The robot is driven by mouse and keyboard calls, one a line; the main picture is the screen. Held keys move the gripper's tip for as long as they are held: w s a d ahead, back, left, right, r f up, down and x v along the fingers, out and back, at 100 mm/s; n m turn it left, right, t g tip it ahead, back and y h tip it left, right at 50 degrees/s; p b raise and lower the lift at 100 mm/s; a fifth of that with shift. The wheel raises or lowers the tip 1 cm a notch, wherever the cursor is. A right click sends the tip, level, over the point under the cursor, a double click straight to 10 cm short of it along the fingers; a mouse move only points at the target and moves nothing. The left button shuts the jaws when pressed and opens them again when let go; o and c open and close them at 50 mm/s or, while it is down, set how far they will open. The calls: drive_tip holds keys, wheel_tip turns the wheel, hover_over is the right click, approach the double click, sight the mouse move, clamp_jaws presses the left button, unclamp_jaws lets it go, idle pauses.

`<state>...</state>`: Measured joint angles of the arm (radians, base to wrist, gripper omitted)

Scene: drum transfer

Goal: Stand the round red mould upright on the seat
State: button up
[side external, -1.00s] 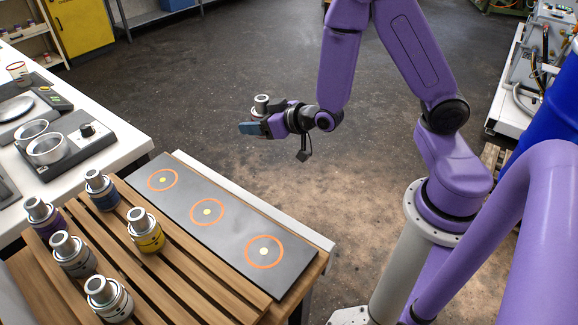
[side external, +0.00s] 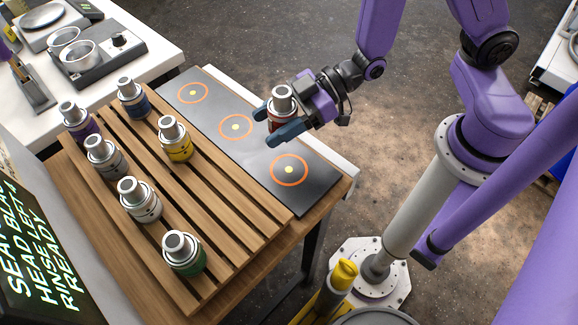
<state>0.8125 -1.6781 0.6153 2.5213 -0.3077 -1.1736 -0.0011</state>
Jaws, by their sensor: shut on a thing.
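The round red mould (side external: 283,104) is a small drum with a silver top, a dark red band and a short grey cap. My gripper (side external: 275,124) is shut on it, with dark blue fingers either side, and holds it upright. The mould appears above the dark plate (side external: 212,118), near its right edge between the middle and near rings. The plate carries three orange rings with yellow centre dots: far ring (side external: 193,93), middle ring (side external: 236,127) and near ring (side external: 289,170). All three rings look empty. I cannot tell which is the seat, or the exact height of the mould.
Several other moulds stand on the slatted wooden rack, including yellow (side external: 176,140), blue (side external: 133,99), purple (side external: 79,121) and green (side external: 184,254). A lettered screen (side external: 35,240) is at lower left. A yellow-topped post (side external: 343,275) stands below the table's near end.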

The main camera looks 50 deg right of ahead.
sight(282, 173)
drive_tip(key=shift+n+g+y, duration=0.4)
drive_tip(key=shift+n+g, duration=0.4)
drive_tip(key=shift+s+a+f, duration=0.25)
drive_tip(key=shift+s+f, duration=0.25)
drive_tip(key=shift+f, duration=0.85)
drive_tip(key=shift+s+a+f, duration=0.25)
drive_tip(key=shift+s+f, duration=0.25)
drive_tip(key=shift+f, duration=0.8)
drive_tip(key=shift+s+a+f, duration=0.25)
drive_tip(key=shift+s+f, duration=0.25)
drive_tip(key=shift+f, duration=0.85)
drive_tip(key=shift+f, duration=0.6)
drive_tip(key=o, duration=1.3)
drive_tip(key=shift+f, duration=0.1)
